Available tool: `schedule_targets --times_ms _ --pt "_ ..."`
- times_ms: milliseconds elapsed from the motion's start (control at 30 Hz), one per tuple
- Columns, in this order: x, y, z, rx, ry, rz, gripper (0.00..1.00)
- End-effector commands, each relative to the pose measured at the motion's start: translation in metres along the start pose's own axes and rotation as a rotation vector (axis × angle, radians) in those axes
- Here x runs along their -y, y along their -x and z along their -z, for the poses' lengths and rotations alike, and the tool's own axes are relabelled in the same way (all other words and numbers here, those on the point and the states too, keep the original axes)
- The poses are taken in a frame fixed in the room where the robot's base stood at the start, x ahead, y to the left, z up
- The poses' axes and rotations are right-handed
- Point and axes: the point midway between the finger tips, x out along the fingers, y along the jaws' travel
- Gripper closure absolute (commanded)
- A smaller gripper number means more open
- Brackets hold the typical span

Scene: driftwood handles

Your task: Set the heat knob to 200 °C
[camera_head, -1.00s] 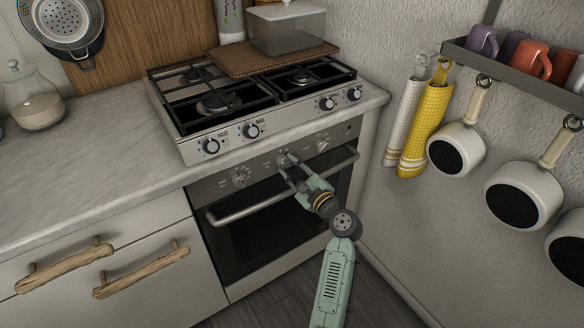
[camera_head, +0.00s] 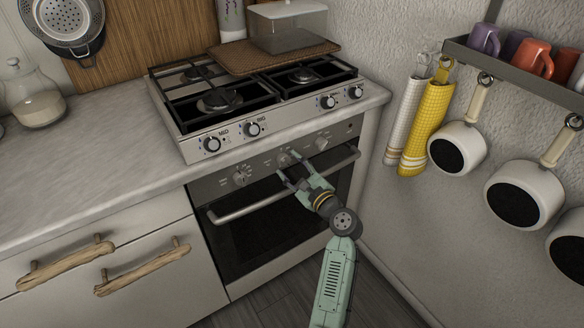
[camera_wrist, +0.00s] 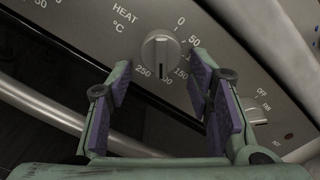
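The heat knob (camera_wrist: 160,50) is a round grey dial on the oven panel, beside the label "HEAT °C". Its dark pointer mark is turned downward in the wrist view, at a partly covered number ending in "00", between 250 and 150. In the head view the knob (camera_head: 284,160) is the middle one on the oven panel. My gripper (camera_wrist: 162,90) is open and empty, its two purple-padded fingers spread below and either side of the knob, apart from it. The gripper (camera_head: 291,167) also shows in the head view, just in front of the panel.
The oven handle bar (camera_head: 235,215) runs close below my gripper. Other knobs sit left (camera_head: 241,176) and right (camera_head: 322,143) on the panel. The hob (camera_head: 255,95) is above. Pans (camera_head: 458,148) and towels (camera_head: 425,118) hang on the right wall.

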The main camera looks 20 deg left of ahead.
Motion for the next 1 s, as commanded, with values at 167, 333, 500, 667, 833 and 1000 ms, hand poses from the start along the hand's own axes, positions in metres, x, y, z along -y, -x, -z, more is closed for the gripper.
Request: schedule_targets --times_ms 167,333,500,667,833,1000 --pt "0.001 0.0 -0.001 0.001 0.001 0.001 0.5" --pt "0.001 0.002 0.0 0.0 0.001 0.002 0.5" --pt "0.001 0.024 0.0 -0.001 0.0 0.003 0.5" --pt "0.001 0.059 0.001 -0.002 -0.001 0.004 0.5" --pt "0.001 0.093 0.001 -0.003 0.0 0.004 0.5" --pt "0.0 0.114 0.0 -0.001 0.0 0.002 0.5"
